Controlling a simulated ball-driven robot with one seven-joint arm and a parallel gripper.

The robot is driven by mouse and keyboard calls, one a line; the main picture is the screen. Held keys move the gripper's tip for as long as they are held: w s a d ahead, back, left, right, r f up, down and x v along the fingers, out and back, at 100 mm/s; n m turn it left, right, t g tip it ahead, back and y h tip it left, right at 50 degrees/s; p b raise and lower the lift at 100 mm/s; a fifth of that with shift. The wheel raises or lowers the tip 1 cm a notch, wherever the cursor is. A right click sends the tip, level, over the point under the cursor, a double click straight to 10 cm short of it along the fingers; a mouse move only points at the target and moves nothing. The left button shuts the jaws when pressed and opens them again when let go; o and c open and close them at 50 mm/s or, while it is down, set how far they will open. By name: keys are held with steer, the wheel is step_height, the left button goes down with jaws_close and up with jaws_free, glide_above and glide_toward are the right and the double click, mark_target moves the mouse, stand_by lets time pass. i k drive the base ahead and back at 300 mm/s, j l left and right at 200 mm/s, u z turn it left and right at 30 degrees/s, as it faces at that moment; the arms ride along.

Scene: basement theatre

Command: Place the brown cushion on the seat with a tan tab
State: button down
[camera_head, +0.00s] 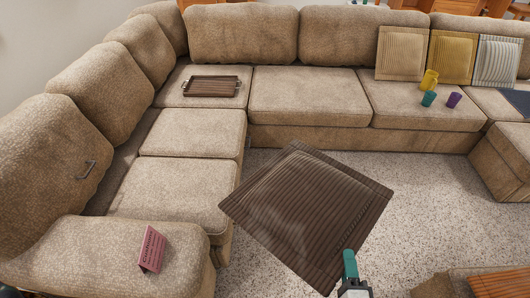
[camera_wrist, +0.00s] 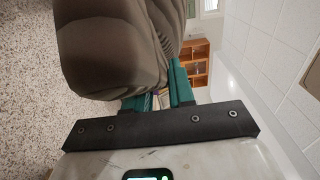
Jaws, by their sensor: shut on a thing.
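The brown ribbed cushion (camera_head: 305,212) is held up in front of the sofa, over the speckled carpet. My gripper (camera_head: 350,266) is shut on its near lower corner; one green finger shows there. In the wrist view the cushion (camera_wrist: 115,45) bulges above the green fingers of my gripper (camera_wrist: 158,92). The beige sofa has several seats, among them the near left seat (camera_head: 172,188), the seat behind it (camera_head: 195,132), the back middle seat (camera_head: 310,95) and the back right seat (camera_head: 408,103). I cannot make out a tan tab on any seat.
A wooden tray (camera_head: 211,86) lies on the corner seat. A yellow cup (camera_head: 429,79), a teal cup (camera_head: 428,98) and a purple cup (camera_head: 453,99) stand on the back right seat, before several upright cushions. A pink sign (camera_head: 152,249) stands on the left armrest.

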mark_target(184, 191)
steer(key=i+l+z, duration=0.1)
steer(key=i+z, duration=0.25)
steer(key=i, duration=0.35)
steer(key=i+z, duration=0.3)
steer(key=i, duration=0.45)
steer(key=i+u, duration=0.1)
steer(key=u, duration=1.8)
